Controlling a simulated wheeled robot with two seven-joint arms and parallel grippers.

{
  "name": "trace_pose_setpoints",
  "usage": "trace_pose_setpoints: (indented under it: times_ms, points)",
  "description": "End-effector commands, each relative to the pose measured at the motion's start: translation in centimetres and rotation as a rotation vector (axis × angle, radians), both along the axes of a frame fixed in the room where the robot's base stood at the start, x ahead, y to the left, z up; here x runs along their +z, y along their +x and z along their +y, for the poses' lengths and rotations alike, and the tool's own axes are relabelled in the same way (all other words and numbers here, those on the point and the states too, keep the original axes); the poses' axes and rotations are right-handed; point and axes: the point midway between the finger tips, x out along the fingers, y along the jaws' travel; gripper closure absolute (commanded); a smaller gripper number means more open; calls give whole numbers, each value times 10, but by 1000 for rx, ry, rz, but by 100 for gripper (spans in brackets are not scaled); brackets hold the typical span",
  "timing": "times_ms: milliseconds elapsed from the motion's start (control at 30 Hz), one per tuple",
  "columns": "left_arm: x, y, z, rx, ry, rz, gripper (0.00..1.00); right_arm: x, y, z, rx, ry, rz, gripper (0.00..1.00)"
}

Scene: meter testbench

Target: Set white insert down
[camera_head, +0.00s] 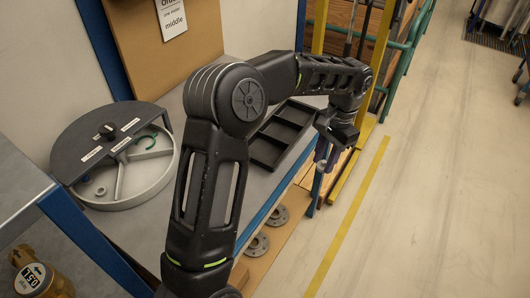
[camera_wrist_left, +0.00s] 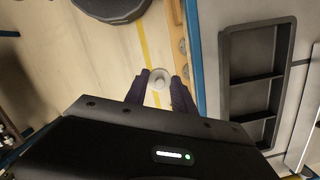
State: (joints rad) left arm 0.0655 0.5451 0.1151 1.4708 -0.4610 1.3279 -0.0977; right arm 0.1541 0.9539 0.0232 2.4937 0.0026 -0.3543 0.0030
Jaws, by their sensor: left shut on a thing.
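My left gripper (camera_head: 323,160) hangs at the end of my left arm, just off the front edge of the bench and right of the black tray (camera_head: 264,158). In the left wrist view the left gripper (camera_wrist_left: 159,88) is shut on the white insert (camera_wrist_left: 158,78), a small pale round piece between the two dark fingertips. In the head view the insert is too small and covered to make out clearly. The compartmented tray also shows in the left wrist view (camera_wrist_left: 277,73), to the right of the fingers. My right gripper is in neither view.
A round grey housing (camera_head: 160,173) with a dark half lid stands on the bench at left. Round metal flanges (camera_head: 258,244) lie on a lower shelf. A blue bench edge (camera_head: 262,217) runs beside the floor.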

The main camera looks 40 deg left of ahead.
Motion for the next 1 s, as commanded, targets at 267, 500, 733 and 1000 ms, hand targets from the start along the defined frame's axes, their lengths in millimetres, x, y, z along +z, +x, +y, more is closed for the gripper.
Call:
trace_pose_setpoints:
  times_ms: [267, 500, 733, 1000]
  points:
    - [27, -2, 88, -518, 3, -2, 100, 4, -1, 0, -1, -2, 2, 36]
    - [49, -13, 153, -929, 4, -1, 100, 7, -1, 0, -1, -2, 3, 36]
    - [58, -20, 180, -1119, 1, -1, 100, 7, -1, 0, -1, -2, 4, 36]
    - [59, -21, 182, -1143, 0, 0, 100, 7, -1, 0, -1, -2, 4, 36]
